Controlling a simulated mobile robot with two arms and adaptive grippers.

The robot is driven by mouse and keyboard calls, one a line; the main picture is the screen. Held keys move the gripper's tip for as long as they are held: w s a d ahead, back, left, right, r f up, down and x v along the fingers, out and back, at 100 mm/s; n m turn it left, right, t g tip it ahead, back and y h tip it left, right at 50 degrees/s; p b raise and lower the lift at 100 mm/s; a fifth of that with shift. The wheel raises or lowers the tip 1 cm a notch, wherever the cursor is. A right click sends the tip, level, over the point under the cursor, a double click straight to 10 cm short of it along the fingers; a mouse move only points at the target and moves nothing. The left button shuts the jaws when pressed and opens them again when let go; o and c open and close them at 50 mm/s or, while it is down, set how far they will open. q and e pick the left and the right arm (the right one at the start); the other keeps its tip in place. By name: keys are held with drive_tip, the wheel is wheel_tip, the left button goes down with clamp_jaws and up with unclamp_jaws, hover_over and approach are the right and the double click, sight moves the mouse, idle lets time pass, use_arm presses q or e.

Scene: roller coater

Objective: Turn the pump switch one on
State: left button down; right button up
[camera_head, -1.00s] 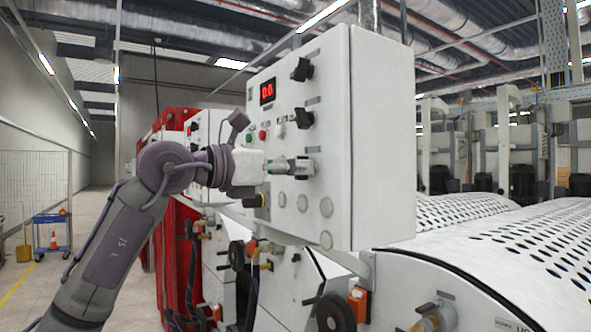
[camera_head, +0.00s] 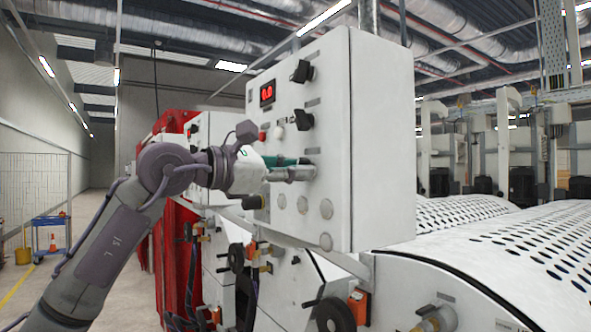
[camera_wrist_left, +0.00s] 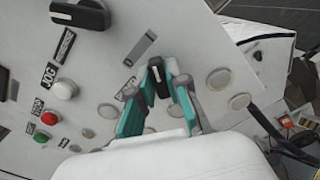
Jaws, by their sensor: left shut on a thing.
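A white control panel box (camera_head: 378,140) carries black rotary switches on its front face. My left gripper (camera_head: 310,172) is at the lowest black switch, with its fingers pointing at the panel. In the left wrist view the teal and grey fingers (camera_wrist_left: 160,88) close around that black switch (camera_wrist_left: 158,78), one on each side. Its white mark runs along the knob between the fingers. In the head view the hand and fingers hide this switch. Two other black switches, the upper (camera_head: 301,71) and the middle (camera_head: 303,119), sit above it. The switch labels are too small to read.
White (camera_wrist_left: 64,89), red (camera_wrist_left: 49,118) and green (camera_wrist_left: 41,137) buttons lie beside the gripper. Round grey covers (camera_head: 326,209) are below it. Perforated white machine covers (camera_head: 500,250) stand right.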

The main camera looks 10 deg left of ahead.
use_arm(q)
drive_tip(key=c, duration=1.1)
unclamp_jaws()
drive_tip(key=shift+c, duration=0.2)
drive_tip(key=v, duration=1.2)
